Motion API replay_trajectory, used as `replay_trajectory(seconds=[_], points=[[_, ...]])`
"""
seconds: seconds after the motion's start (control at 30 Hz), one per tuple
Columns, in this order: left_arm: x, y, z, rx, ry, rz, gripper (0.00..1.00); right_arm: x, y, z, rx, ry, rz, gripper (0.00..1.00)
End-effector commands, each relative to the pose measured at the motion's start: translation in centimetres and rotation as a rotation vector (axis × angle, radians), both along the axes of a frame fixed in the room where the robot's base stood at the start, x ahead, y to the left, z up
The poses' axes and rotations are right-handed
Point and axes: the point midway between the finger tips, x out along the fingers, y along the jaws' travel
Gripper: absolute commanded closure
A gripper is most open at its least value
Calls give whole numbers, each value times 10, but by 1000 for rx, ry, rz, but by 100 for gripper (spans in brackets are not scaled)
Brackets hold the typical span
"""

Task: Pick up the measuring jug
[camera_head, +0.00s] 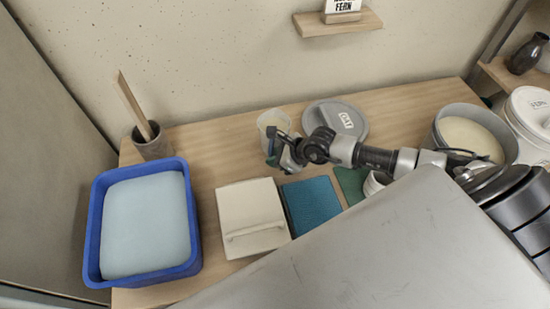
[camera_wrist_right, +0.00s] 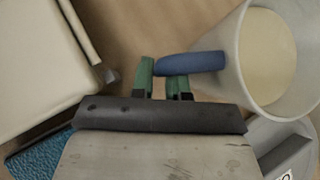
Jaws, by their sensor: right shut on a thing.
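The measuring jug (camera_head: 273,119) is a translucent cup with pale contents, standing towards the back of the wooden table, left of the grey lid. In the right wrist view the jug (camera_wrist_right: 240,55) is at the right, seen from above, with its blue handle (camera_wrist_right: 200,62) pointing left. My right gripper (camera_head: 279,152) is at the handle on the jug's near side. Its green fingertips (camera_wrist_right: 162,78) are shut on the handle in the wrist view. Whether the jug is off the table is hard to tell. My left gripper is not in view.
A grey lid marked OAT (camera_head: 350,122) lies right of the jug. A grey bucket (camera_head: 497,152) stands right. A shelf (camera_head: 345,25) hangs above.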

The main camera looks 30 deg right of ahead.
Motion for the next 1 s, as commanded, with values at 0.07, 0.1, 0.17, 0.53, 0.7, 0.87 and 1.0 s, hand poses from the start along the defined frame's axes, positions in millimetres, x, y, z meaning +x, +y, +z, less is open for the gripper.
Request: replay_trajectory(seconds=[0.07,0.1,0.17,0.53,0.7,0.87,1.0], points=[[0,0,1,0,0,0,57,2,0,9,0,-8,0,100],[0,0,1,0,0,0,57,2,0,13,2,-10,1,100],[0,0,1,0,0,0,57,2,0,17,1,-10,1,100],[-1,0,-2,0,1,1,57,-2,-20,40,-4,-9,0,100],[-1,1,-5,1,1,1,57,-5,-38,50,-4,-9,0,100],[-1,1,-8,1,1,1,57,-8,-54,60,-4,-9,0,100],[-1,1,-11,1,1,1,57,-10,-68,69,-3,-9,-1,100]])
